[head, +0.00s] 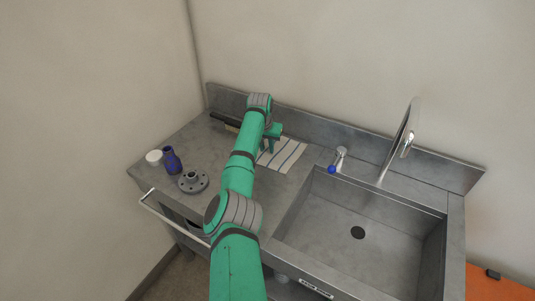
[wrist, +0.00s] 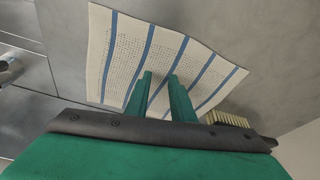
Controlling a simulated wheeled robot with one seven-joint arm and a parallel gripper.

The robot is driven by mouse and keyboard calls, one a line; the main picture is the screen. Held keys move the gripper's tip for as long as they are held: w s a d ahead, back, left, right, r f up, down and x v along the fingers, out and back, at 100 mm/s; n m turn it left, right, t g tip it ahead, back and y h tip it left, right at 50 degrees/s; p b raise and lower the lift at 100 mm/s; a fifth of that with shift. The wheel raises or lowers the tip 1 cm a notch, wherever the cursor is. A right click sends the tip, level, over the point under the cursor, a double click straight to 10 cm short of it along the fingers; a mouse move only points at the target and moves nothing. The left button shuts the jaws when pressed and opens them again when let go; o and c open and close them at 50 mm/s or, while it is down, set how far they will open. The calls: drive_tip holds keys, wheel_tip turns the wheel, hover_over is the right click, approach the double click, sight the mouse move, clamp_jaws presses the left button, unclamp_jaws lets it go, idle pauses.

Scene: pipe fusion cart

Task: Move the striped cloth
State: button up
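The striped cloth (head: 284,155) is off-white with blue stripes and lies flat on the steel counter, left of the sink. It also shows in the wrist view (wrist: 122,47), spread out beyond my fingers. My gripper (head: 269,147) is over the left part of the cloth in the head view. In the wrist view its two green fingers (wrist: 162,82) are apart with a gap between them, and cloth shows through the gap. I cannot tell whether the fingertips touch the cloth. My arm hides the cloth's left side in the head view.
A brush (wrist: 228,119) with pale bristles lies near the cloth; its dark handle (head: 222,119) shows at the back wall. A white round item (head: 154,156), a blue bottle (head: 172,160) and a grey flange (head: 193,181) stand at left. The sink (head: 345,225) and faucet (head: 405,135) are at right.

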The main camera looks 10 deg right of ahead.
drive_tip(key=shift+f, duration=0.4)
